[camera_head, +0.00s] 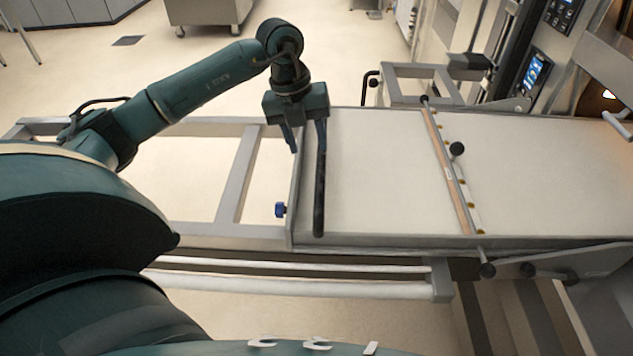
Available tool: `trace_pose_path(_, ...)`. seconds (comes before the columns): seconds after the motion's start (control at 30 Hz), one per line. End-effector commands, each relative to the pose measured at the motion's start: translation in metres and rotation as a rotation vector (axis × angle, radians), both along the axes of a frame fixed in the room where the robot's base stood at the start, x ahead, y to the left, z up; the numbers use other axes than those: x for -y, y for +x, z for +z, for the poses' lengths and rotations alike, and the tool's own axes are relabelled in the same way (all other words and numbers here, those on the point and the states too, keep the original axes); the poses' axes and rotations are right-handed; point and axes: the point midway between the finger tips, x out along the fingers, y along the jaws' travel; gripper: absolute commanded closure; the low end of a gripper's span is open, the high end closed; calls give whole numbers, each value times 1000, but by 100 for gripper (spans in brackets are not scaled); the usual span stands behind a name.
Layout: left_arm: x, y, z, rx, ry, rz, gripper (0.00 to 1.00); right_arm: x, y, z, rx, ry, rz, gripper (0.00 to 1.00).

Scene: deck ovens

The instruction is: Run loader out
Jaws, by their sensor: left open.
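The loader (380,190) has a cream belt in a grey metal frame and extends right toward the oven. A wooden and metal crossbar (447,165) with a black knob (457,149) lies across the belt. A long black handle bar (319,195) runs along the loader's left end. My left gripper (306,142) points down over this end, with its jaws open. One finger is at the far part of the handle bar and partly overlaps it; contact cannot be told. The other finger is to the left of the bar. My right gripper is not in view.
Open frame rails (237,175) extend left of the belt. A blue knob (280,210) is on the near left of the loader. The oven's control panel (535,72) is lit at upper right. Behind, a steel cabinet (207,12) stands on clear floor (355,55).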

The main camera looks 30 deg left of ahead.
Motion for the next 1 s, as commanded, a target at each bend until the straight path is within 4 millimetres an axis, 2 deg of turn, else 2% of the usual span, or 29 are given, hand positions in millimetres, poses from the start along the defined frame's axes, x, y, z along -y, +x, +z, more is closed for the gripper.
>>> trace_pose_path(0.3,13,6,-68,-5,-4,-3,57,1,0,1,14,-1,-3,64)
trace_pose_path(0.5,18,9,-97,-2,-4,-3,57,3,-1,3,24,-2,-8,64)
trace_pose_path(0.7,20,10,-110,-2,-3,-4,57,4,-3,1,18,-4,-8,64)
trace_pose_path(0.97,20,11,-111,0,-4,-5,57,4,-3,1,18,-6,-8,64)
trace_pose_path(1.0,20,11,-110,0,-4,-5,59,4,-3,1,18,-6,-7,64)
